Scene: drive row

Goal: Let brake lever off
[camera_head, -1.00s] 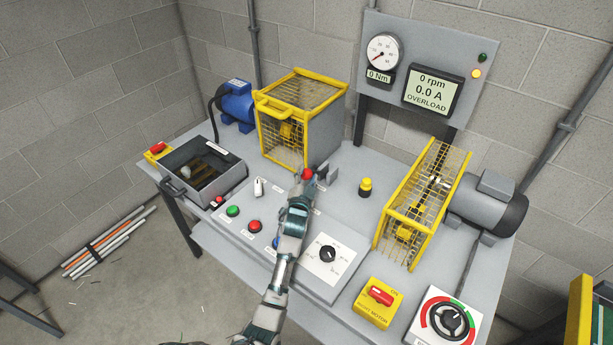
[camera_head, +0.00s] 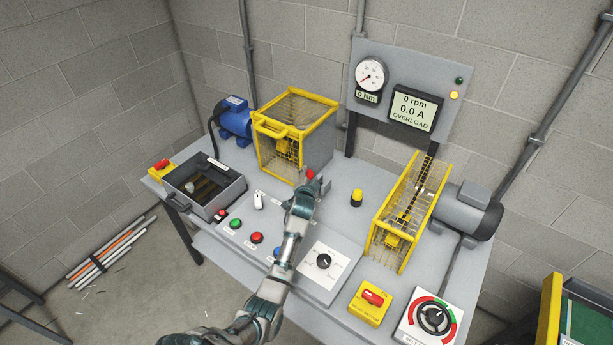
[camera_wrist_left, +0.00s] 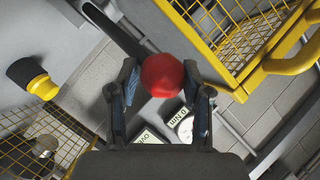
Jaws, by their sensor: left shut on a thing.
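The brake lever's round red knob (camera_head: 311,174) shows at the right side of the left yellow mesh guard, near the back of the bench. My left gripper (camera_head: 310,182) reaches it from the front and is shut on it. In the left wrist view the red knob (camera_wrist_left: 162,75) sits between the two dark fingers (camera_wrist_left: 160,92). The lever's shaft and base are mostly hidden by my gripper. My right gripper is not in view.
The yellow mesh guard (camera_head: 258,145) stands close left of my gripper. A yellow-topped button (camera_head: 357,197) stands to the right, before a second guard (camera_head: 405,215). The display (camera_head: 413,108) reads 0 rpm, 0.0 A, OVERLOAD.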

